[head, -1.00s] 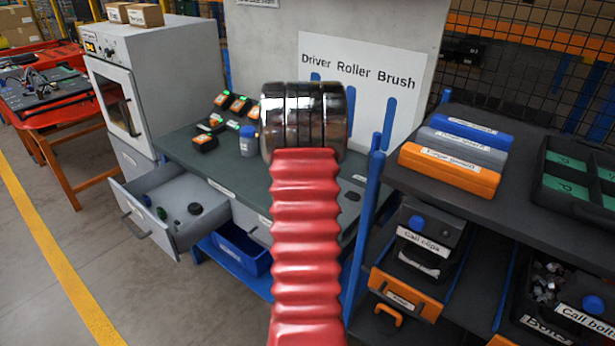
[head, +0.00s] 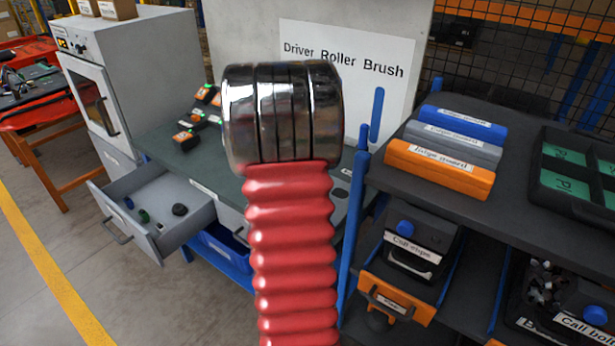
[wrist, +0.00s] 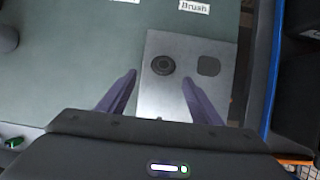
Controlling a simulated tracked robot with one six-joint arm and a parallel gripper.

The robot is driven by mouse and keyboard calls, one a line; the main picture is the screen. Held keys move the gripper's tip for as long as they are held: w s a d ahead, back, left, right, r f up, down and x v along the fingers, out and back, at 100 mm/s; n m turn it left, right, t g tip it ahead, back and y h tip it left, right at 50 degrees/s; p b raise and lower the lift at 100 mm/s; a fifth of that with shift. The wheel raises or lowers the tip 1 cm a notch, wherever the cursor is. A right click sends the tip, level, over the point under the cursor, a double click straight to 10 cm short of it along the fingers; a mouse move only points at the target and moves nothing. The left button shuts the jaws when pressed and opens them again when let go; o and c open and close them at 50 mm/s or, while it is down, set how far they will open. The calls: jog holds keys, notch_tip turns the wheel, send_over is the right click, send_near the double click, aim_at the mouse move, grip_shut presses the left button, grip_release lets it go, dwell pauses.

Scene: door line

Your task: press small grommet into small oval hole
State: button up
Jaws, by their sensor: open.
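In the wrist view my gripper (wrist: 160,77) is open and empty, its two dark fingers apart above a pale metal plate (wrist: 190,107). Between the fingertips lies a dark round ring (wrist: 162,65) with a darker centre, on or in the plate. To its right is a dark rounded opening (wrist: 209,65), just beyond the right fingertip. I cannot tell which of these is the small oval hole. In the head view an open drawer (head: 165,190) holds a black ring-shaped piece (head: 179,209), a green piece (head: 144,216) and a blue piece (head: 129,202). My arm hides the gripper there.
The plate lies on a dark green bench top (wrist: 70,75). A blue upright post (head: 352,230) and a dark shelf (head: 480,200) with guard boxes stand right of my arm. A grey oven (head: 130,75) stands at the left. Floor is clear at the lower left.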

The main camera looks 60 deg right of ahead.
jog(key=r, duration=0.2)
jog(key=shift+w+a+r, duration=0.3)
jog(key=shift+w+a, duration=0.1)
jog(key=shift+c, duration=0.4)
